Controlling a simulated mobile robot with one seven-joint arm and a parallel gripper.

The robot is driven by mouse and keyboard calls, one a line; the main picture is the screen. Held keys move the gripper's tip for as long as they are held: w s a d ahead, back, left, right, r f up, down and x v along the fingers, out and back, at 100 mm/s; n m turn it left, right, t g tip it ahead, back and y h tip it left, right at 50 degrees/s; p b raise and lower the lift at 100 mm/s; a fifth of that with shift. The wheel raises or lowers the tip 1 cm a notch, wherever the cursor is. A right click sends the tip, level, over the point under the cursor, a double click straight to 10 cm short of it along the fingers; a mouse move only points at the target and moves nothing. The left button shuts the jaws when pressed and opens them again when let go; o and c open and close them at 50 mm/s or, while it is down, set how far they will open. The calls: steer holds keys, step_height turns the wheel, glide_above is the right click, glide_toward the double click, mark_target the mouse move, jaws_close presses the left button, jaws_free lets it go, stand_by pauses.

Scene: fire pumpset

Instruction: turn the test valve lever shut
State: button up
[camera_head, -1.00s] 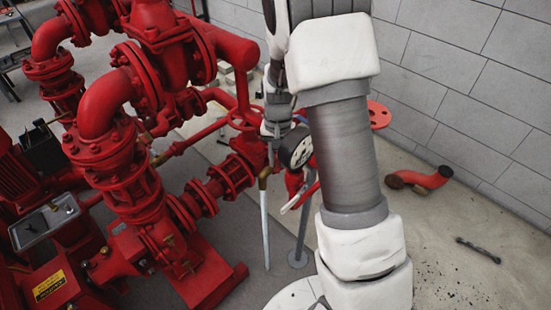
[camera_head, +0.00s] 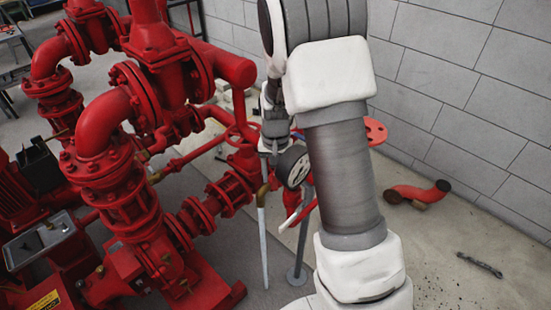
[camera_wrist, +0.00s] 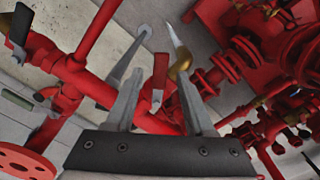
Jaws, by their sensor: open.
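In the wrist view, a red lever (camera_wrist: 160,71) on a small silver valve body (camera_wrist: 156,99) shows between my two fingers, with gaps on both sides. It appears to be the test valve lever; whether a finger touches it cannot be told. My gripper (camera_wrist: 161,80) is open and empty. In the head view my gripper (camera_head: 268,158) points down among the pipework beside a round gauge (camera_head: 293,167), and the lever is not clearly visible. A brass outlet (camera_wrist: 180,66) with a pale tapering streak shows just beyond the right finger; the outlet is also in the head view (camera_head: 262,195).
Red pumps and pipes (camera_head: 120,180) fill the left. A grey post (camera_head: 302,235) stands on the floor below the gripper. Another dark-handled lever (camera_wrist: 20,25) is at the wrist view's upper left. A loose red elbow (camera_head: 418,193) lies on open floor at right, near the block wall (camera_head: 460,80).

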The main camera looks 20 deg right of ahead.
mark_target(275, 182)
step_height(275, 182, up, 17)
steer(key=p, duration=0.2)
